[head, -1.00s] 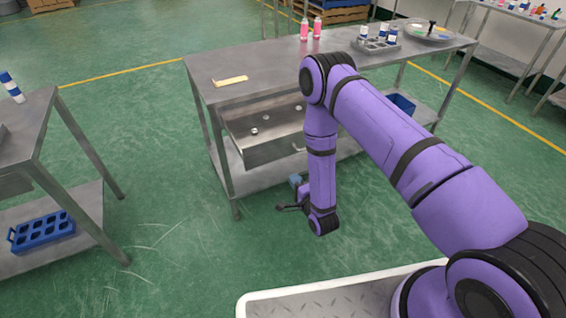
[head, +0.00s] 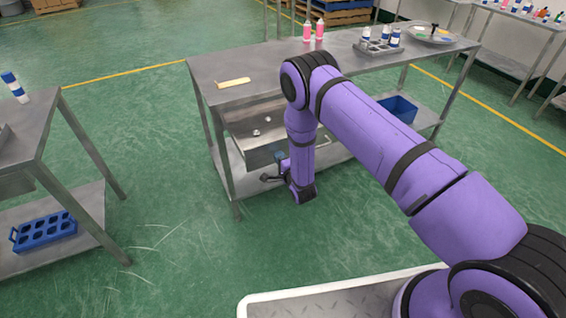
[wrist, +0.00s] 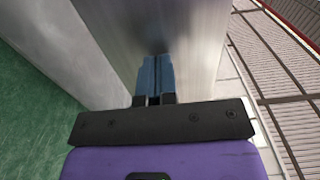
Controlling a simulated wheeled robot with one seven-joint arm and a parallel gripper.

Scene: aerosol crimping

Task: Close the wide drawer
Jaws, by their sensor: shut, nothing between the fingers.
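The wide drawer (head: 236,122) is a shallow metal drawer under the steel table (head: 222,72). It is pulled out, and small round metal pieces (head: 256,133) lie inside. My arm hides its right part. My gripper (head: 280,157) is shut and empty, at the drawer's front face (head: 258,155). In the wrist view its blue fingertips (wrist: 155,62) are together against or very close to a smooth metal face (wrist: 165,25), apparently the drawer front. I cannot tell if they touch.
On the tabletop are a tan strip (head: 233,82), pink bottles (head: 313,30), a grey caddy of bottles (head: 379,46) and a round tray (head: 429,33). A blue bin (head: 398,108) sits on the lower shelf. Another table (head: 45,105) stands left; green floor between is clear.

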